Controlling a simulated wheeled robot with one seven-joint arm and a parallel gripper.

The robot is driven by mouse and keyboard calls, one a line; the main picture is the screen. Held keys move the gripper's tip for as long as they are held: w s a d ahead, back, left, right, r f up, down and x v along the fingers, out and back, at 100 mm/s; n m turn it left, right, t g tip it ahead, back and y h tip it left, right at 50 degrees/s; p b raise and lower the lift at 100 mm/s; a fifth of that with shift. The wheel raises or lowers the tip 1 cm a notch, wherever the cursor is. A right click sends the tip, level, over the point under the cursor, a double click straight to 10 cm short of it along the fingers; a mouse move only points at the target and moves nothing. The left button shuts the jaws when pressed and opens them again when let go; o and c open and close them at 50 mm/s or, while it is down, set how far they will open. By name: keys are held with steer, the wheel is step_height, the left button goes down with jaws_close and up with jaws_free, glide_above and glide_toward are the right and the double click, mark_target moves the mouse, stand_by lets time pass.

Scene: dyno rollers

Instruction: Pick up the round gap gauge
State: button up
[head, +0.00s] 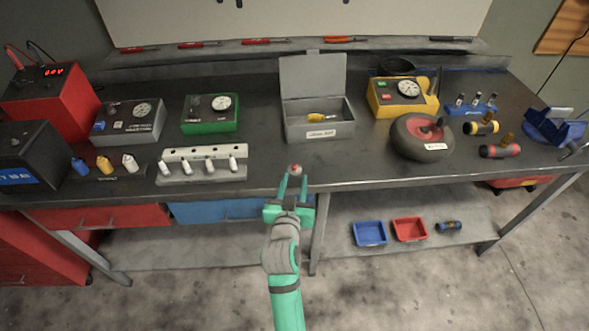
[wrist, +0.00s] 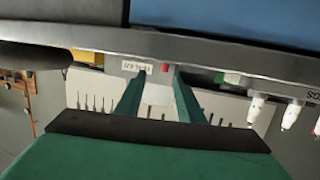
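My gripper (head: 294,181) is at the front edge of the bench, left of the grey box, with its green fingers apart and pointing toward the bench. A small pale piece with a red top (head: 296,168) shows just beyond and between the fingertips. In the wrist view a small red patch (wrist: 166,68) shows between the fingers (wrist: 159,80), with no visible contact on either side. This may be the round gap gauge, but it is too small to tell its shape. I cannot make out another clear round gap gauge.
The bench (head: 265,150) holds an open grey box (head: 318,132), a white rack of plugs (head: 203,172), a green gauge box (head: 211,126), a yellow gauge box (head: 402,110) and a dark wheel (head: 414,154). Drawers (head: 215,210) and a lower shelf lie beneath.

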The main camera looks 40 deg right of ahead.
mark_target(294, 168)
steer(key=shift+w+a+x, duration=0.15)
steer(key=shift+x, duration=1.15)
steer(key=shift+w+a+x, duration=0.15)
steer(key=shift+x, duration=1.2)
jaws_close()
